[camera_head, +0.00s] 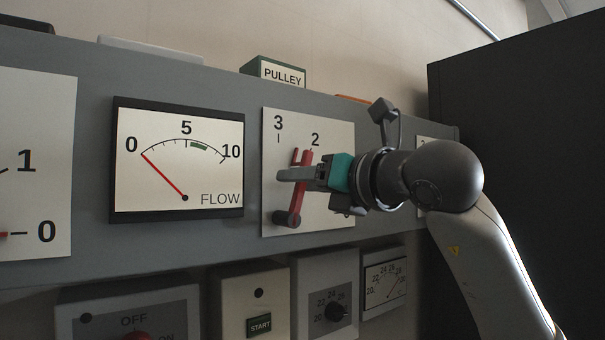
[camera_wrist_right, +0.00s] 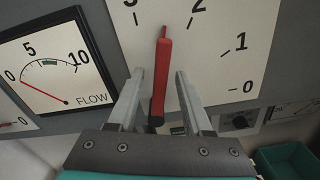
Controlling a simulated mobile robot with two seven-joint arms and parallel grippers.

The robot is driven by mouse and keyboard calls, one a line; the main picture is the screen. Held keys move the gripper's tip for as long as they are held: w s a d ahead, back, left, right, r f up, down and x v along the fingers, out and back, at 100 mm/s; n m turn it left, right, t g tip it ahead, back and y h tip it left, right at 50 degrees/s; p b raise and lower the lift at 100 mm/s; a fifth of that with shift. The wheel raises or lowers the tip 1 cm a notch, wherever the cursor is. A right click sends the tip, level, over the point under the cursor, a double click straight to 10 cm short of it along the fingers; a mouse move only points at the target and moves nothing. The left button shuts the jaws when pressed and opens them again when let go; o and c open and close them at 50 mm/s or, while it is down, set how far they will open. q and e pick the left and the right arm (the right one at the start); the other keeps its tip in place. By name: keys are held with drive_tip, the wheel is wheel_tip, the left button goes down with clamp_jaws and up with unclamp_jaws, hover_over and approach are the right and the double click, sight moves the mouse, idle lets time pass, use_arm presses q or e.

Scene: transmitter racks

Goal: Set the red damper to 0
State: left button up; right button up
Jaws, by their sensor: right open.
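The red damper lever (camera_head: 297,190) stands on a white dial plate (camera_head: 339,129) marked 3 and 2 in the head view. Its dark pivot is at the bottom left of the plate. The lever points up, between the 3 and 2 marks. In the right wrist view the red lever (camera_wrist_right: 162,75) runs between the two fingers, and the plate shows 3, 2, 1 and 0. My right gripper (camera_head: 288,174) is open, one finger on each side of the lever; it also shows in the right wrist view (camera_wrist_right: 160,73). My left gripper is out of view.
A FLOW gauge (camera_head: 178,158) with its needle at 0 is left of the damper plate. Another white scale (camera_head: 40,165), partly cut off, has red at its 0. A START box (camera_head: 259,299) and a knob box (camera_head: 328,292) sit below. A dark cabinet (camera_head: 540,130) stands right.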

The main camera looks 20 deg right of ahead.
drive_tip(key=shift+w, duration=0.25)
clamp_jaws()
idle(1.4)
